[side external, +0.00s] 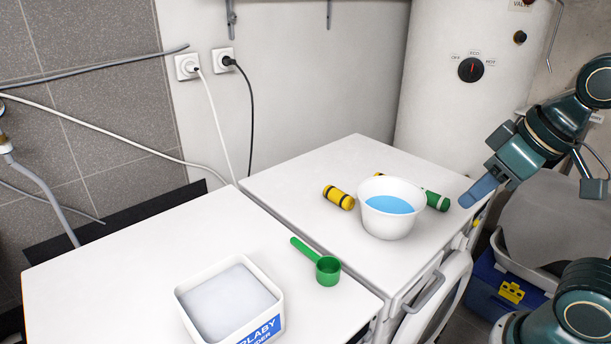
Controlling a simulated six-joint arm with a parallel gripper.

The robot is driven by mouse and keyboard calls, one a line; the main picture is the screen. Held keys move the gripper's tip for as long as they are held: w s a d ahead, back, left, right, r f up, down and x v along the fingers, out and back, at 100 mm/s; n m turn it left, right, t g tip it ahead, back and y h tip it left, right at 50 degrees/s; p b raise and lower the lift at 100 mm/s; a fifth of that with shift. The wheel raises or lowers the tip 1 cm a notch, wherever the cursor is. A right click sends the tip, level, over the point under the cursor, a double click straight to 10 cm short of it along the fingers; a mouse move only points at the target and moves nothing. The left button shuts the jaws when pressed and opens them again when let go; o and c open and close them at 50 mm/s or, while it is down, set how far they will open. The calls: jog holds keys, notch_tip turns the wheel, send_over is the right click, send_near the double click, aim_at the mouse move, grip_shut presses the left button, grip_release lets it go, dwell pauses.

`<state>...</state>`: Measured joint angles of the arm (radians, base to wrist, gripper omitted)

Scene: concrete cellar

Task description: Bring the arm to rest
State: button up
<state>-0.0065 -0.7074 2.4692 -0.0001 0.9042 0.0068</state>
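My gripper (472,198) is at the right in the side external view, on the end of my dark teal arm. It points down and to the left near the right edge of the far white worktop (290,185), to the right of the white bowl (388,226). I see the blue-grey fingers from the side, and they look like one piece, so I cannot tell whether they are open or shut. No held object shows at the fingertips. The bowl has blue liquid or filling in it.
A yellow-and-black cylinder (339,198) lies left of the bowl; a green one (436,201) lies partly behind it. On the nearer top are a green scoop (327,270) and a white powder tub (188,310). A boiler (455,95) stands behind. A blue box (497,293) sits low right.

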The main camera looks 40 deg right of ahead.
jog(key=shift+s+f, duration=0.2)
jog(key=shift+s, duration=0.3)
